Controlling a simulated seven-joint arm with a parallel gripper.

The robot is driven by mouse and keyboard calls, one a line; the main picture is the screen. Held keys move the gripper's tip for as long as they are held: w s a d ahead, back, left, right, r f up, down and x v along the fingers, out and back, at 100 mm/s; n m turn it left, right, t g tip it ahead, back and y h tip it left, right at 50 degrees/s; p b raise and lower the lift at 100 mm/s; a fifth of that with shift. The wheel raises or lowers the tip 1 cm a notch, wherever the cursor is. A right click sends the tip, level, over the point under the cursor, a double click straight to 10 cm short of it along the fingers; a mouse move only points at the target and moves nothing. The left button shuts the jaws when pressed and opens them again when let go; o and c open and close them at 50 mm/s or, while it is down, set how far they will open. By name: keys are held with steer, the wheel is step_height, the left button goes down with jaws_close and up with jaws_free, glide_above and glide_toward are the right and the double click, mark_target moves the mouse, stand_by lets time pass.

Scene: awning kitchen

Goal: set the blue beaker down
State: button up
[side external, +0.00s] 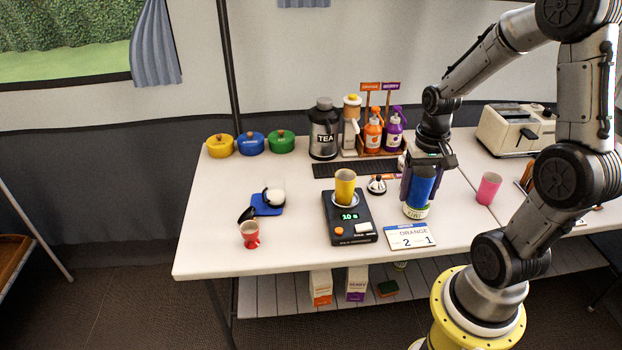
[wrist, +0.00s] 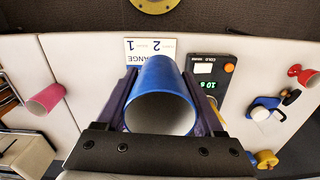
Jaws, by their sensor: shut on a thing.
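The blue beaker (side external: 423,188) is upright between the fingers of my gripper (side external: 420,182), which is shut on it from both sides. In the wrist view the beaker (wrist: 160,72) fills the space between the fingers of the gripper (wrist: 161,98), with its open, pale inside towards the camera. Directly under the beaker in the side view is a white and green piece marked MIX (side external: 416,211). I cannot tell whether the beaker rests on it or is just above it.
An ORANGE 2 1 card (side external: 410,238) lies in front of the beaker. A black device (side external: 347,217) bearing a yellow cup (side external: 345,184) stands left, a pink cup (side external: 488,188) right. A red cup (side external: 249,235) is far left. Bottles and a tea flask (side external: 323,130) stand behind.

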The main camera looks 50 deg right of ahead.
steer(key=w+d+r, duration=0.3)
steer(key=w+d, duration=0.1)
steer(key=w, duration=0.3)
steer(key=w+d+r, duration=0.3)
steer(key=w, duration=0.4)
glide_above(303, 177)
steer(key=shift+n, duration=0.4)
step_height(303, 177, down, 16)
steer(key=shift+f, duration=2.6)
steer(key=shift+f, duration=0.1)
steer(key=o, duration=1.3)
steer(key=shift+o, duration=0.2)
